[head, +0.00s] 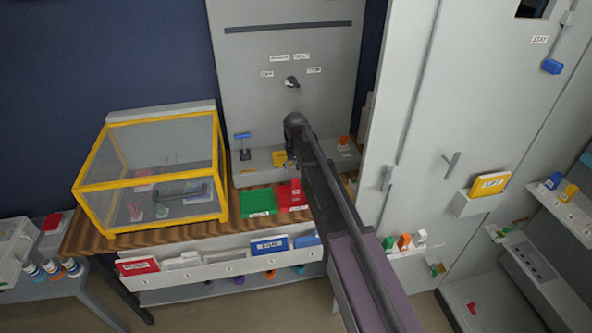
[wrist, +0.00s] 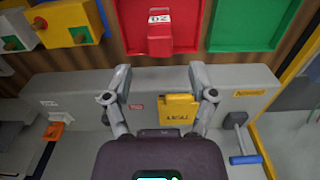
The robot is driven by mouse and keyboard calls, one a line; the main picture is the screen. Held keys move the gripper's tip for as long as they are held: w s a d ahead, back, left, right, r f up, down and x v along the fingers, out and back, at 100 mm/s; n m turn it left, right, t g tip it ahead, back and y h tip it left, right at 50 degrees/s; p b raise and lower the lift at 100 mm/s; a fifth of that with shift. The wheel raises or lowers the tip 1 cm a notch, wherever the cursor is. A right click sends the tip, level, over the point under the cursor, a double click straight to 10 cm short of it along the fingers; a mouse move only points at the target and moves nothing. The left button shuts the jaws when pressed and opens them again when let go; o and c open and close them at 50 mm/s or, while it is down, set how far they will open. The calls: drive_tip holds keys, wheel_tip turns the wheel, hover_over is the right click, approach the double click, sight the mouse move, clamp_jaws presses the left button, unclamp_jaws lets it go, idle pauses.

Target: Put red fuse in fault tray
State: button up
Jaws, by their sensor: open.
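A red block with a white label (wrist: 160,38), which looks like the red fuse, is in the red tray (wrist: 128,32) at the top of the wrist view. Whether it rests fully on the tray floor I cannot tell. In the head view the red tray (head: 293,207) lies at the bench front, right of a green tray (head: 258,201). My gripper (wrist: 159,76) is open and empty, its two fingers spread below the red block in the wrist view, apart from it. In the head view my arm largely hides the gripper.
A grey ledge (wrist: 60,88) with a yellow tag (wrist: 178,109) and a blue-handled lever (wrist: 243,140) lies below the fingers. The green tray (wrist: 250,25) is beside the red one. A yellow-framed clear box (head: 150,228) stands left on the bench. A grey cabinet (head: 420,130) stands right.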

drive_tip(key=shift+r+p, duration=1.1)
drive_tip(key=shift+r, duration=0.3)
drive_tip(key=shift+s, duration=0.1)
idle(0.9)
